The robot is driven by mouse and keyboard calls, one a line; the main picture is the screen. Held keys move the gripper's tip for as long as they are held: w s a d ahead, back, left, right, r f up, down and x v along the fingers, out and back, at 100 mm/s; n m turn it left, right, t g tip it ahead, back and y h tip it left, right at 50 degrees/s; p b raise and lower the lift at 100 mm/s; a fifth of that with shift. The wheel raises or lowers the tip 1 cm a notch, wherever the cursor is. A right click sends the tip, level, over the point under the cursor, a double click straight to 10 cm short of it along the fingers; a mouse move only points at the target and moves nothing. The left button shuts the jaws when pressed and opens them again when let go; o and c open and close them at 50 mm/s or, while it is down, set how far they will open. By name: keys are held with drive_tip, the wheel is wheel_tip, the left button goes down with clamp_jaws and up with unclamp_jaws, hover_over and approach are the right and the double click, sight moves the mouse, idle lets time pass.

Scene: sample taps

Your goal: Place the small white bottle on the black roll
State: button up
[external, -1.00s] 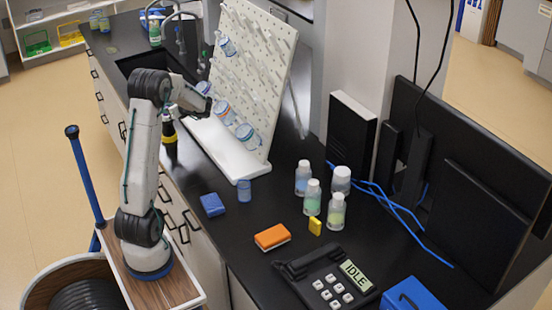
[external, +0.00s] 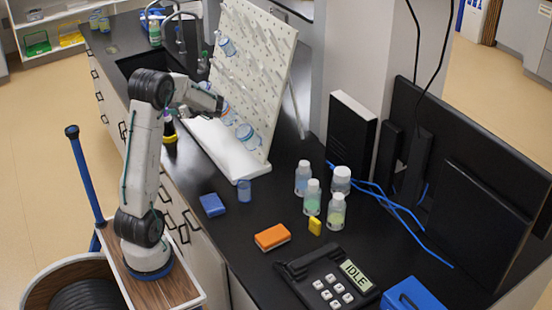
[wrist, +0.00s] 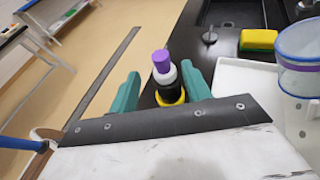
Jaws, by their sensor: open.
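The small white bottle (wrist: 166,76) has a purple cap and stands upright in the wrist view. It appears to rest on the black roll (wrist: 167,90), which has a yellow ring (wrist: 172,98) below it. My gripper (wrist: 163,80) is open, with green fingers seen left and right of the bottle and gaps on both sides. In the external view, the bottle (external: 167,119) shows small above the black roll (external: 169,130) near the counter's edge. My fingers are hard to make out there, beside my forearm.
A white pegboard rack (external: 255,70) with a white tray (external: 225,148) stands close to my wrist. A yellow-green sponge (wrist: 258,40) lies by the sink (wrist: 235,12). The floor is open left of the counter.

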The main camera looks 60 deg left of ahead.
drive_tip(key=v, duration=0.6)
drive_tip(key=shift+s, duration=0.1)
drive_tip(key=s+d+n+t+h, duration=0.2)
drive_tip(key=s+d+n+h, duration=0.2)
drive_tip(key=d, duration=1)
drive_tip(key=s+d+n+t+h, duration=0.3)
drive_tip(key=s+d, duration=0.5)
drive_tip(key=d, duration=0.7)
drive_tip(key=s+d+n+t+h, duration=0.2)
drive_tip(key=s+d+n+h, duration=0.3)
drive_tip(key=d, duration=0.9)
drive_tip(key=shift+s+d+n+t+h, duration=0.25)
drive_tip(key=shift+s+n+t+h, duration=0.05)
drive_tip(key=shift+s+n, duration=0.1)
